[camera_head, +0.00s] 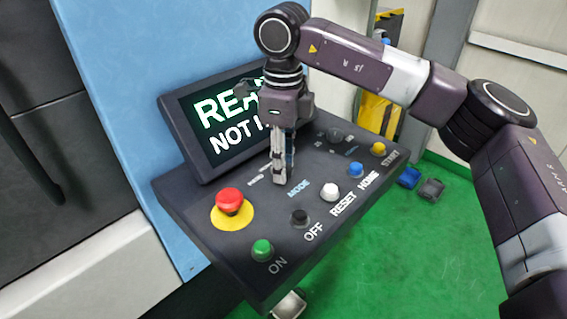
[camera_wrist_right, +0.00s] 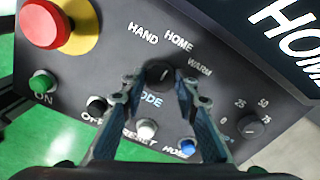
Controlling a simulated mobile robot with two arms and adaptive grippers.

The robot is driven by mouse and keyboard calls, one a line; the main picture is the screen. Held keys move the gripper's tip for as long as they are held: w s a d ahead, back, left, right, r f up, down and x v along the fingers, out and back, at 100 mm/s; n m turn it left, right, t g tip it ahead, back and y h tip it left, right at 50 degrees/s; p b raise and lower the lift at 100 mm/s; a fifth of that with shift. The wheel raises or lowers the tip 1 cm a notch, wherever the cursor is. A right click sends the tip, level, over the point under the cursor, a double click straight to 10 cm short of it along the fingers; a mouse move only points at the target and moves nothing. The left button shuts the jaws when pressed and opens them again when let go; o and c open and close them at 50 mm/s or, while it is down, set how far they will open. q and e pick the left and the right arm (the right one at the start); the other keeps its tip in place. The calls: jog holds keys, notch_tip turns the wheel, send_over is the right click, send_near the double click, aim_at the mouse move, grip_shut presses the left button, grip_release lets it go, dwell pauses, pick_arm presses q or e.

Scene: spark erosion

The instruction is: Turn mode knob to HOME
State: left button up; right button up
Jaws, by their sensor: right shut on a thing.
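The black mode knob (camera_wrist_right: 160,73) sits on the dark control panel (camera_wrist_right: 85,72), below the labels HAND, HOME and WARM in the right wrist view. A small pale mark shows on its top; I cannot tell surely which label it points at. My right gripper (camera_head: 279,180) reaches down to the panel from above. In the right wrist view its two fingers (camera_wrist_right: 160,82) stand on either side of the knob, shut on it. In the head view the fingers hide the knob. My left gripper is not in view.
A red emergency button (camera_head: 229,201) on a yellow disc, a green ON button (camera_head: 262,249), a black OFF button (camera_head: 299,217), white RESET (camera_head: 329,191), blue HOME (camera_head: 356,170) and yellow START (camera_head: 378,148) buttons surround it. A tilted screen (camera_head: 205,125) stands behind, partly hidden by my arm.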

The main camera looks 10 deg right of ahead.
jog(key=shift+r, duration=0.1)
jog(key=o, duration=1.1)
jog(key=shift+o, duration=0.2)
notch_tip(320, 180, up, 12)
